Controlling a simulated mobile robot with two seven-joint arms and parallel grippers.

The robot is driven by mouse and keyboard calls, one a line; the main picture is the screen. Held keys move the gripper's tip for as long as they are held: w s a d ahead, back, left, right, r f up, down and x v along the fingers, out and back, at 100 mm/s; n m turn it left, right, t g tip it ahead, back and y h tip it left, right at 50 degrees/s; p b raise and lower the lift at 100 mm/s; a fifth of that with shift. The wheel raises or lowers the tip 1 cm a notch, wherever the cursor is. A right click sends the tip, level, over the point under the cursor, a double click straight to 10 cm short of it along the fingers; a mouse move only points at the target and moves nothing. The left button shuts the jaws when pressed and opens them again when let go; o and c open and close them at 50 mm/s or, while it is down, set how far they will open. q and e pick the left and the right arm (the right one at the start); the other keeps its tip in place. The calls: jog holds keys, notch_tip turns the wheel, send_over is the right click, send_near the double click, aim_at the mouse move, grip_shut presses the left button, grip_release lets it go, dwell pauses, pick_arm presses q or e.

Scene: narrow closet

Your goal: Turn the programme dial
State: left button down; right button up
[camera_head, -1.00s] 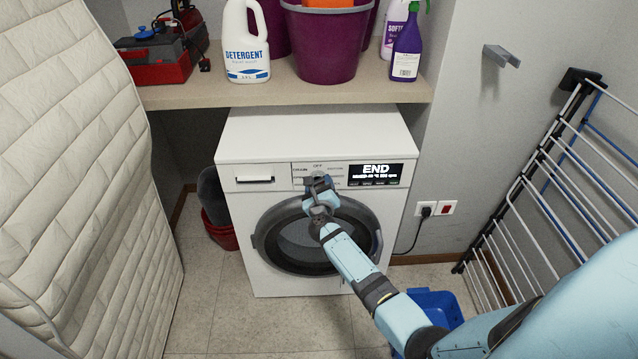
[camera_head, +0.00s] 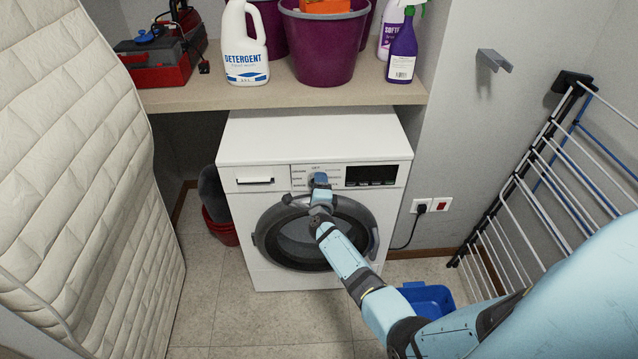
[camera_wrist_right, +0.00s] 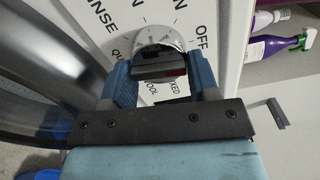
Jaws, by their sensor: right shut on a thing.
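The washing machine (camera_head: 315,138) is white, with a round dark door below its panel. Its programme dial shows in the right wrist view (camera_wrist_right: 163,45) as a silver knob ringed by words such as OFF, RINSE and WOOL. My right gripper (camera_wrist_right: 160,68) is shut on the dial, its blue fingers on either side. In the head view the right gripper (camera_head: 320,182) covers most of the dial. The display (camera_head: 371,175) to the right of the dial is dark. My left gripper is in neither view.
A shelf (camera_head: 200,98) above holds detergent (camera_head: 245,45), purple buckets (camera_head: 325,45), a purple spray bottle (camera_head: 403,50) and a red toolbox (camera_head: 160,60). A quilted mattress (camera_head: 80,190) stands left, a drying rack (camera_head: 545,165) right, and a blue basin (camera_head: 430,299) on the floor.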

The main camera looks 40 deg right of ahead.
jog(key=shift+r+n, duration=0.1)
jog(key=shift+n, duration=0.6)
jog(key=shift+p, duration=0.3)
jog(key=o, duration=0.9)
jog(key=shift+c, duration=0.2)
